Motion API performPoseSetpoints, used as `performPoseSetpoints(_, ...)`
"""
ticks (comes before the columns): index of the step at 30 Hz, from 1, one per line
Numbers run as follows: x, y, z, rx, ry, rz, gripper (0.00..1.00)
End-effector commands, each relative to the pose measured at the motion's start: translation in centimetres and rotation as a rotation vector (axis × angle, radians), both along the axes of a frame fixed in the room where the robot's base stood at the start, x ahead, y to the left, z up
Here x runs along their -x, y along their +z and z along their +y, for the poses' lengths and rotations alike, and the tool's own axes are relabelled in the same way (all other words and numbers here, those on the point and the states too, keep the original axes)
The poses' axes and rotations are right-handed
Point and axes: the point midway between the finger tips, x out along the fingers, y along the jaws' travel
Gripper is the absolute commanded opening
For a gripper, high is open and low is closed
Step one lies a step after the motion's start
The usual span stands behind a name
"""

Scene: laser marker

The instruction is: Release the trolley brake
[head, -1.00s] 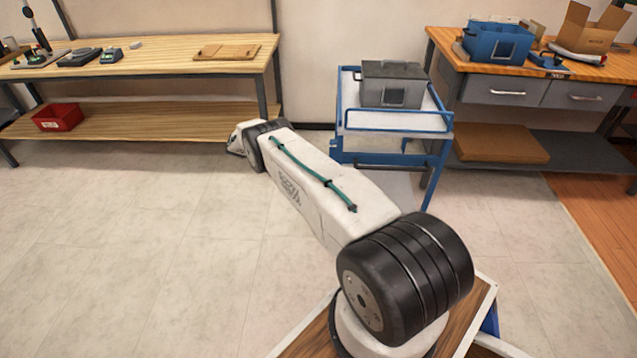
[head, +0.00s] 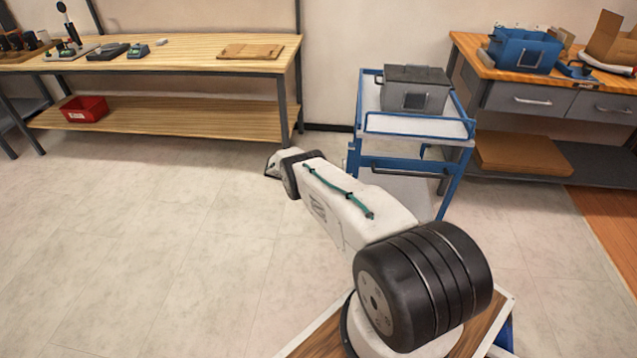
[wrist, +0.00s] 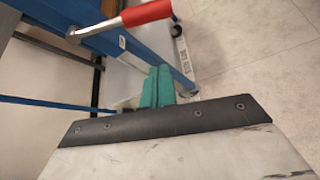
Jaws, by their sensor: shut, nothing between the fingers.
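The blue trolley (head: 418,126) stands in the middle of the head view, right of my arm's far end. In the wrist view its blue frame (wrist: 110,45) runs diagonally across the upper left. A lever with a red grip (wrist: 147,13) and a metal shank is fixed to that frame at the top of the wrist view. My gripper's green fingers (wrist: 157,86) are shut and empty. In the picture they sit below the red grip, apart from it. The fingertips are not clear in the head view.
A grey box (head: 415,88) sits on the trolley top. A long wooden bench (head: 190,50) with a red bin (head: 85,108) on its lower shelf is at left. A drawer workbench (head: 530,98) is at right. The floor at left is clear.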

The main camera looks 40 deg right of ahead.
Motion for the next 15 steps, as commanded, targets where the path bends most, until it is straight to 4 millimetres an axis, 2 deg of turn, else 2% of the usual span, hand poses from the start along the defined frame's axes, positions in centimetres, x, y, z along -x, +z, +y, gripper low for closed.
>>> performPoseSetpoints(9, 3.3, -2.9, -4.4, -0.001, -0.002, 0.002, 0.0)
performPoseSetpoints(15, 3.6, -1.6, -4.2, 0.0, 0.001, 0.002, 0.0)
